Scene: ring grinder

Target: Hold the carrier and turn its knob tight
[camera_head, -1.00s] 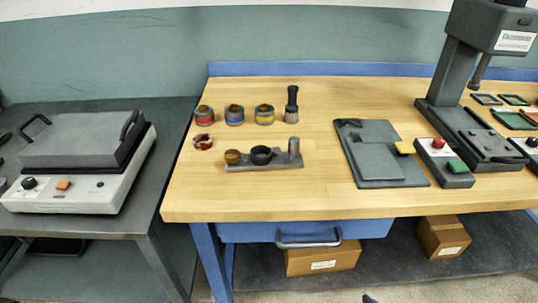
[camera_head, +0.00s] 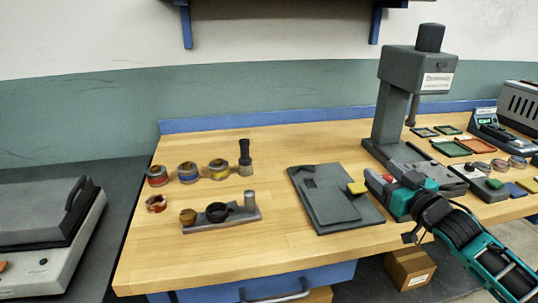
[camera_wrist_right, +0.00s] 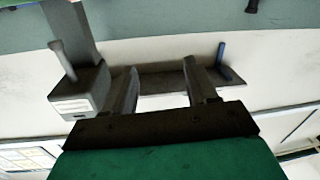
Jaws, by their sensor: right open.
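The dark grey carrier (camera_head: 238,220) stands on the wooden bench, left of its middle. It has a flat base with a brown round knob (camera_head: 188,216) at its left end, a black ring in the middle and an upright grey post at the right. My right gripper (camera_head: 390,177) is over the right part of the bench, well to the right of the carrier, and holds nothing. In the right wrist view its two fingers (camera_wrist_right: 160,85) stand apart with an empty gap, and the carrier does not show. My left gripper is out of view.
A grey press (camera_head: 391,110) stands behind my right gripper. A flat grey plate fixture (camera_head: 335,205) with a yellow block lies between carrier and gripper. The bench in front of the carrier is clear.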

